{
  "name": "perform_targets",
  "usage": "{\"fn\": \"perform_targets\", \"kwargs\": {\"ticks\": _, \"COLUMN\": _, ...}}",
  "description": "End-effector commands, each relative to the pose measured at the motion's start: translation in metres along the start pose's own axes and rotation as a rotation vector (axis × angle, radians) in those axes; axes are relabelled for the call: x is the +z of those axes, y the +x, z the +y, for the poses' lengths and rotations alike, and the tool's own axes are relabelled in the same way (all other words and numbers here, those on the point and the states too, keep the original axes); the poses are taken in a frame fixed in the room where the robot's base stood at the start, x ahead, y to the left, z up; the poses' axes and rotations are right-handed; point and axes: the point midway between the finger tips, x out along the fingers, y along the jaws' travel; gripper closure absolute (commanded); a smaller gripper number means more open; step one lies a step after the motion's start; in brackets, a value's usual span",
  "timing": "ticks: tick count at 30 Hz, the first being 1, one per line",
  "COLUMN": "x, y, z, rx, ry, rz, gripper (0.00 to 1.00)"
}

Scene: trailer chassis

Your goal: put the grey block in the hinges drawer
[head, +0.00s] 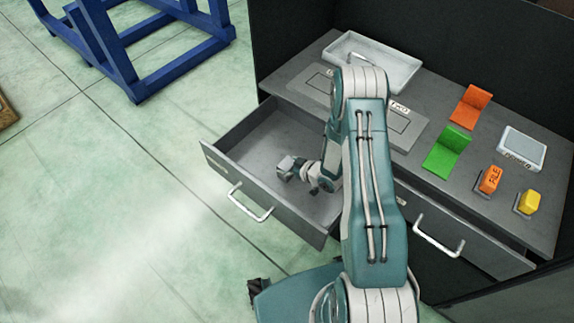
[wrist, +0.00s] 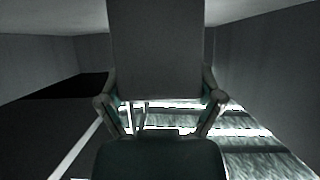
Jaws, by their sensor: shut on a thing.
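The grey block (wrist: 155,50) fills the upper middle of the wrist view, between the two fingers of my gripper (wrist: 160,103). My gripper (head: 291,168) is shut on it. In the head view, my gripper is inside the outline of the open left drawer (head: 228,176), towards its middle. The block is small there and hard to separate from my gripper. My arm hides the drawer's right part. I cannot tell whether the block touches the drawer floor. No drawer label is readable.
The right drawer (head: 465,238) looks shut. A blue frame (head: 130,45) stands back left.

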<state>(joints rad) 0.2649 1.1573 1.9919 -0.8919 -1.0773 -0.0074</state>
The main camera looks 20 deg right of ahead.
Motion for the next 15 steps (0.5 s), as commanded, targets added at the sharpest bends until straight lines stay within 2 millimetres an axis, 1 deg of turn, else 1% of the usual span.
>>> {"fn": "perform_targets", "kwargs": {"ticks": 1, "x": 0.0010, "y": 0.0010, "z": -0.0007, "rx": -0.001, "ry": -0.001, "rz": 0.000, "gripper": 0.71}}
{"fn": "perform_targets", "kwargs": {"ticks": 2, "x": 0.0015, "y": 0.0013, "z": -0.0008, "rx": -0.001, "ry": -0.001, "rz": -0.001, "gripper": 0.11}}
{"fn": "perform_targets", "kwargs": {"ticks": 3, "x": 0.0012, "y": 0.0012, "z": -0.0008, "rx": -0.001, "ry": -0.001, "rz": -0.001, "gripper": 0.00}}
{"fn": "perform_targets", "kwargs": {"ticks": 15, "x": 0.0004, "y": 0.0008, "z": -0.0007, "rx": -0.001, "ry": -0.001, "rz": -0.001, "gripper": 0.00}}
